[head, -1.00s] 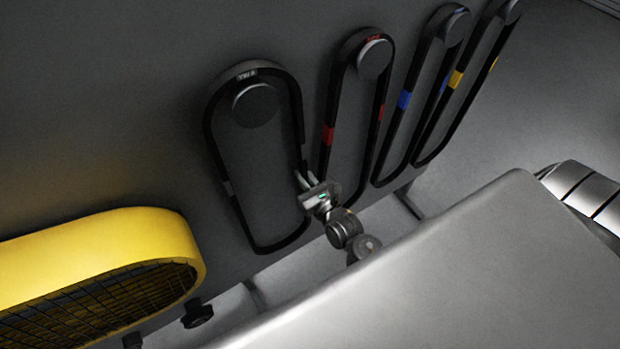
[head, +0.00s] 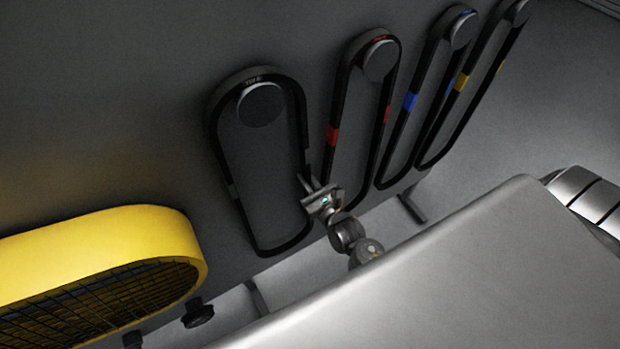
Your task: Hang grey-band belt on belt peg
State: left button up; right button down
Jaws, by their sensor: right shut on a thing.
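The grey-band belt (head: 234,205) is a black loop with small grey bands, at the left of the row of belts on the dark panel. Its top passes over a round grey peg (head: 261,104), and its lower end hangs down below. My right gripper (head: 309,184) is at the right strand of this belt, in its lower half, and is shut on it. The fingertips are small and partly merge with the dark belt. My left gripper is not in view.
Red-band (head: 332,137), blue-band (head: 409,102) and yellow-band (head: 461,83) belts hang on their own pegs to the right. A yellow guard with mesh (head: 120,232) stands at lower left. A large grey surface (head: 470,270) fills the lower right.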

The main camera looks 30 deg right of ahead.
jog(key=shift+w+d+r, duration=0.25)
jog(key=shift+r, duration=0.15)
jog(key=shift+s+f, duration=0.1)
jog(key=shift+f, duration=0.15)
dwell(0.3)
